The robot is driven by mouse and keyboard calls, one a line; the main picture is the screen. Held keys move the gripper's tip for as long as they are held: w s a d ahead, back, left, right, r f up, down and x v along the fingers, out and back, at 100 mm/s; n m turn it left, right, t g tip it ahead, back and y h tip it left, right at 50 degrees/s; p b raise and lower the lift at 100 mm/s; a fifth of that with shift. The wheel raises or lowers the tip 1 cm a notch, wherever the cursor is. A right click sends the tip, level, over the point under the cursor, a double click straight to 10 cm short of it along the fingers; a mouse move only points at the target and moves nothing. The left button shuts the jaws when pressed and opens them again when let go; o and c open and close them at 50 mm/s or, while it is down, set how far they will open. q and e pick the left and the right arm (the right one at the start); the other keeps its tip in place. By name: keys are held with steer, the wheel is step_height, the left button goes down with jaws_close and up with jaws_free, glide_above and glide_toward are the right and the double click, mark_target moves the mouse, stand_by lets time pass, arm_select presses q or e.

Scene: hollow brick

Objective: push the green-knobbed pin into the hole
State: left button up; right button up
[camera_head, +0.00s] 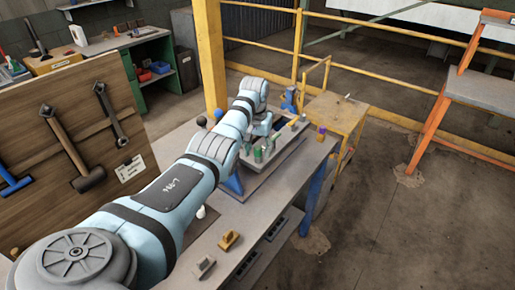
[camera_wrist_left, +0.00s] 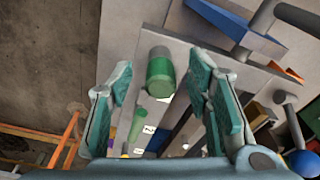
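In the left wrist view a green-knobbed cylinder (camera_wrist_left: 160,67) stands out between the fingers of my left gripper (camera_wrist_left: 158,84), with a gap on both sides. The gripper is open. A second, smaller green piece (camera_wrist_left: 137,122) shows lower down, near white labels. In the head view several green knobs, one of them a green knob (camera_head: 258,155), stand on a grey board on the bench. My left gripper (camera_head: 262,138) is over that board, partly hidden by its own arm. I cannot tell which knob is the task's pin, and I cannot make out its hole. My right gripper is not in view.
The bench (camera_head: 290,187) carries a yellow block (camera_head: 229,239) and a grey block (camera_head: 204,266) near its front. A purple-topped piece (camera_head: 321,134) stands at its right edge. A tool board (camera_head: 75,130) rises at left. A yellow cart (camera_head: 335,113) stands behind.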

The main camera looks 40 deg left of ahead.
arm_select(q)
step_height(320, 180, up, 12)
steer(key=s, duration=0.1)
steer(key=shift+s+d, duration=0.2)
steer(key=shift+d, duration=0.05)
steer(key=f, duration=0.4)
steer(key=w+f, duration=0.1)
steer(key=f, duration=0.7)
steer(key=shift+w+a, duration=0.25)
steer(key=shift+r, duration=0.5)
steer(key=shift+s, duration=0.1)
